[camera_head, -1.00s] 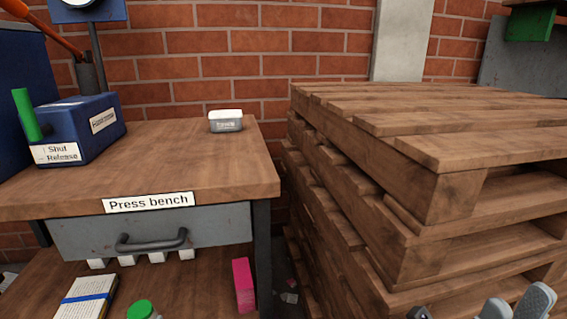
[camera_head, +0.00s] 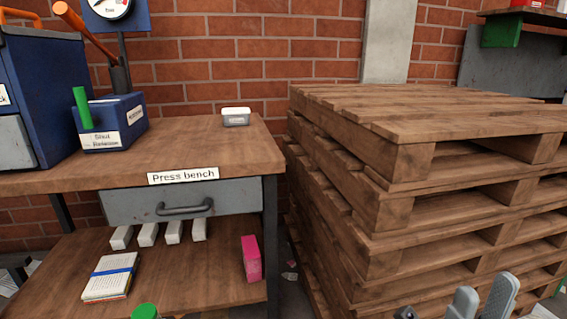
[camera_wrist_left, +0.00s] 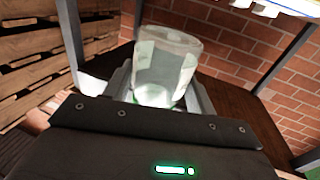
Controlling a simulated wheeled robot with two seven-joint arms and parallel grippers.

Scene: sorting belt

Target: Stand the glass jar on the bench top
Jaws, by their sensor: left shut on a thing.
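The glass jar (camera_wrist_left: 165,65) is clear and stands between the fingers of my left gripper (camera_wrist_left: 160,92) in the left wrist view. The gripper is shut on it. In the head view a green lid (camera_head: 145,311), likely the jar's, shows at the bottom edge; the left gripper is out of that view. The bench top (camera_head: 210,150) is brown wood, above a label reading "Press bench". My right gripper (camera_head: 486,297) is at the bottom right of the head view, its fingers apart and nothing seen between them.
A white-lidded tub (camera_head: 236,117) stands at the bench top's back right. A blue "Shut Release" box (camera_head: 112,125) and a blue cabinet (camera_head: 35,95) occupy the left. The middle and front are clear. The lower shelf (camera_head: 190,275) holds a notebook and pink box. Stacked pallets (camera_head: 370,160) stand right.

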